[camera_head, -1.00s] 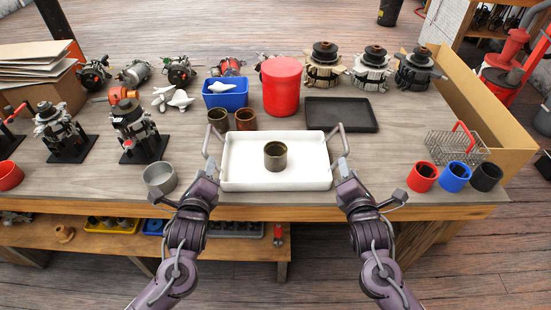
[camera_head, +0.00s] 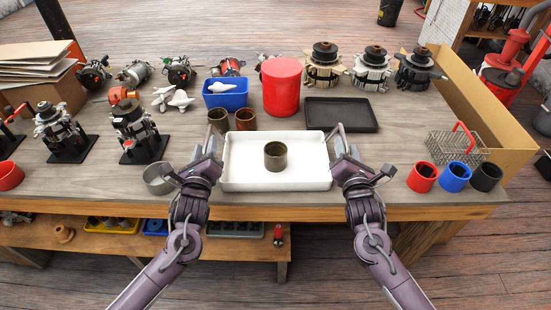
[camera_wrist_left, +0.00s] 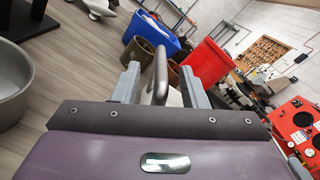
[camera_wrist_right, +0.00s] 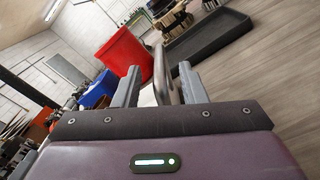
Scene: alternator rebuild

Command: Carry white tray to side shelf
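The white tray (camera_head: 240,176) lies flat near the front edge of the workbench. It holds one brownish metal cup or ring (camera_head: 275,155), upright. A grey bar handle stands at each end of the tray. My left gripper (camera_head: 208,150) is at the left handle; in the left wrist view this handle (camera_wrist_left: 159,72) is between its spread fingers. My right gripper (camera_head: 343,152) is at the right handle; in the right wrist view that handle (camera_wrist_right: 164,72) is between its spread fingers. Both grippers look open, with gaps beside the bars. I cannot tell which thing is the side shelf.
Behind the tray are two brown cups, a blue bin (camera_head: 226,99), a red canister (camera_head: 281,90) and a black tray (camera_head: 342,115). A grey bowl (camera_head: 157,181) sits beside my left gripper. A wire basket (camera_head: 455,148) and coloured cups are at right. A low shelf runs under the bench.

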